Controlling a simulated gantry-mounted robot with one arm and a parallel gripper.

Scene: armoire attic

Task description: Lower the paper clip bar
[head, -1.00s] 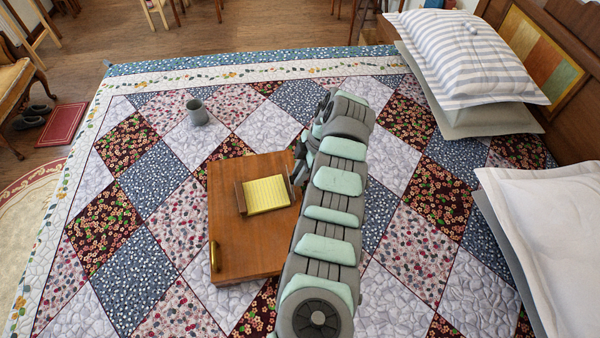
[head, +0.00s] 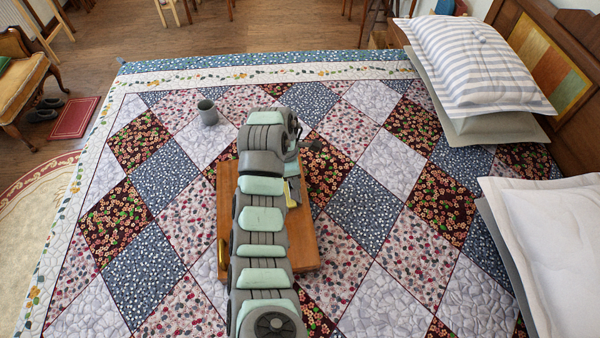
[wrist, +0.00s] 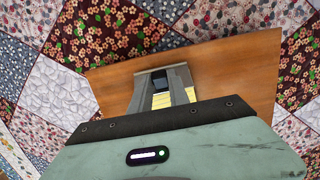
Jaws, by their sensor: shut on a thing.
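A flat brown wooden board (head: 305,245) lies on the bed, partly hidden under my arm in the head view. It also shows in the wrist view (wrist: 235,72).
A grey mug (head: 207,113) stands on the patchwork quilt (head: 360,215) beyond the board. A striped pillow (head: 480,68) and a white pillow (head: 550,225) lie at the right. The quilt around the board is otherwise clear.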

